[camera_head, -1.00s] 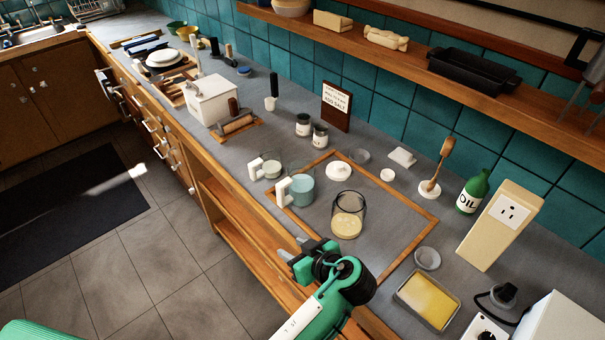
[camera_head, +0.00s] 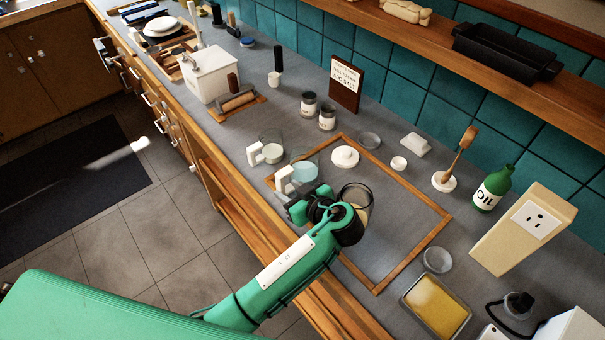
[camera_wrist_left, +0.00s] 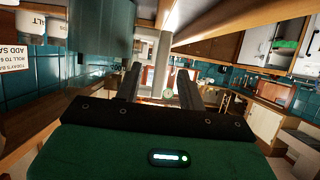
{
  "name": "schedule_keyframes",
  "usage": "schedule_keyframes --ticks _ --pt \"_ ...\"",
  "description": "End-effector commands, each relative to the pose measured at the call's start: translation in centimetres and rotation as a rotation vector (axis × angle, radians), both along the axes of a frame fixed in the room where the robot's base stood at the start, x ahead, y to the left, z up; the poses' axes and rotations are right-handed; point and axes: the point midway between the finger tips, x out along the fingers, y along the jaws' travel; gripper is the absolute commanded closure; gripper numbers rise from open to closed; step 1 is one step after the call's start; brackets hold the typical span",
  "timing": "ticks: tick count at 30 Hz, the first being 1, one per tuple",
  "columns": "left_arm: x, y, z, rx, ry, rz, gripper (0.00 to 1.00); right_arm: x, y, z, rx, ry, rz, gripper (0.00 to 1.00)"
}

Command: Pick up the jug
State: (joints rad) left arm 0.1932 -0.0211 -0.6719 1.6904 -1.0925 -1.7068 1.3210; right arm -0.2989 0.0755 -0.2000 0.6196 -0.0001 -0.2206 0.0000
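A clear jug with pale blue contents and a chunky white handle (camera_head: 284,181) stands on the grey counter, left of the glass jar. A smaller clear jug (camera_head: 270,150) with a white handle stands just behind it. My left gripper (camera_head: 284,204) is right in front of the blue jug's handle, and my wrist hides part of the jar. In the left wrist view my two fingers (camera_wrist_left: 159,88) are apart. A pale upright bar (camera_wrist_left: 163,62), seemingly the jug's handle, shows between them, with the teal jug body (camera_wrist_left: 100,38) at upper left. I cannot tell whether they touch it. My right gripper is not in view.
The glass jar (camera_head: 357,197) stands close to my wrist. A white lidded dish (camera_head: 345,157) is right of the jug. A wooden frame (camera_head: 408,262) lies around this area. The oil bottle (camera_head: 492,188) and yellow sponge tray (camera_head: 437,305) are further right.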

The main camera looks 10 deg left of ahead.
Motion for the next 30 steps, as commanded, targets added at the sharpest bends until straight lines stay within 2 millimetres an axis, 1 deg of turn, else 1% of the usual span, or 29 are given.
schedule_keyframes --ticks 1,2,5,10,15,18,23,24,30 --pt "0.3 0.5 -0.2 0.002 -0.001 0.001 0.6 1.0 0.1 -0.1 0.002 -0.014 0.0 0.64" --pt "0.6 0.8 -0.4 0.003 -0.001 0.001 0.6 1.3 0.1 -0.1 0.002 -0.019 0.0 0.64" --pt "1.5 2.0 -1.1 0.005 0.0 0.001 0.6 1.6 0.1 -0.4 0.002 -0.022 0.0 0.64" --pt "2.5 3.4 -1.9 0.002 0.0 0.001 0.6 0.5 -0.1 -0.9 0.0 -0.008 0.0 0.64" --pt "2.7 3.6 -1.9 0.0 0.001 0.0 0.6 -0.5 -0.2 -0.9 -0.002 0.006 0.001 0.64" --pt "2.7 3.6 -1.9 0.0 0.001 0.0 0.6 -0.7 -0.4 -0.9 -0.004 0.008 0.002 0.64" --pt "2.7 3.6 -1.9 0.0 0.001 0.0 0.91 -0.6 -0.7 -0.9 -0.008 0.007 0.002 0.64" --pt "2.7 3.6 -1.9 0.0 0.001 0.0 0.99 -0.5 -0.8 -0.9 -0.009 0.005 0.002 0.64" --pt "2.7 3.6 -2.0 0.0 0.001 0.0 1.0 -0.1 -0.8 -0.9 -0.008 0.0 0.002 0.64"
